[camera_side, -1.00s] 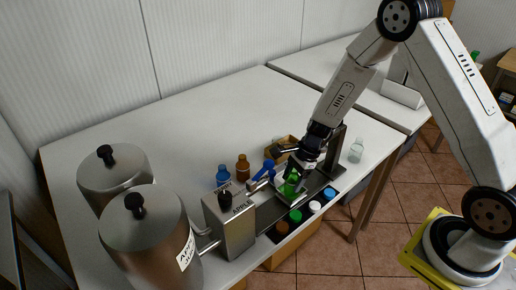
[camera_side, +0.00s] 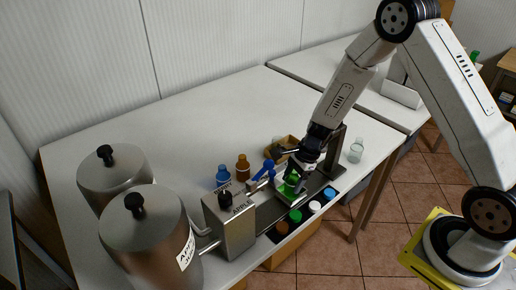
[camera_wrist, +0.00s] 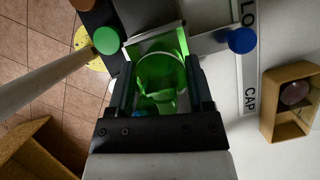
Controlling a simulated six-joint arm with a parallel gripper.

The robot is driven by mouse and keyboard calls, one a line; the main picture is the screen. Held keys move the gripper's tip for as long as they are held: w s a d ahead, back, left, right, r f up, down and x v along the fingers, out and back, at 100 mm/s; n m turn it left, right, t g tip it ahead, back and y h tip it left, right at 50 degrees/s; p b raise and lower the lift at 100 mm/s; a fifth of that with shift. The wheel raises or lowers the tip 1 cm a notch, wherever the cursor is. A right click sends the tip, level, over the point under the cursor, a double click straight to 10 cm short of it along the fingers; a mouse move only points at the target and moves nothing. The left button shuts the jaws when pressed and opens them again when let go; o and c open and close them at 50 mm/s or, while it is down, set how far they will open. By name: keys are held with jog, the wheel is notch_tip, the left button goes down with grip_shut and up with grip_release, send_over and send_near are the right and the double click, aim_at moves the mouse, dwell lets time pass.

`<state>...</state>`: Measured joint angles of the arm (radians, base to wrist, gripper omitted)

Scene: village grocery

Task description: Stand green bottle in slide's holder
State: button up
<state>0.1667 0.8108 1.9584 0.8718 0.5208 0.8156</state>
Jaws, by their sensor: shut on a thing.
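The green bottle (camera_wrist: 160,75) is translucent and sits between the two fingers of my gripper (camera_wrist: 162,92), which is shut on it. In the side view the green bottle (camera_side: 291,186) shows low over the dark slide rail, below my gripper (camera_side: 298,172). In the wrist view a pale square frame, the slide's holder (camera_wrist: 155,40), surrounds or borders the bottle. I cannot tell whether the bottle's base touches the bottom of the holder.
A steel dispenser box (camera_side: 232,222) marked APPLE stands left of the holder. Blue (camera_side: 223,176) and brown (camera_side: 243,167) bottles stand behind. A clear bottle (camera_side: 356,152) is at right. Coloured caps (camera_side: 314,206) line the front edge. A wooden tray (camera_wrist: 300,105) lies right in the wrist view.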

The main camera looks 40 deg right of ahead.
aim_at(294, 171)
jog(key=shift+f, duration=0.25)
jog(key=o, duration=1.3)
jog(key=shift+r, duration=0.1)
jog(key=shift+r, duration=3.9)
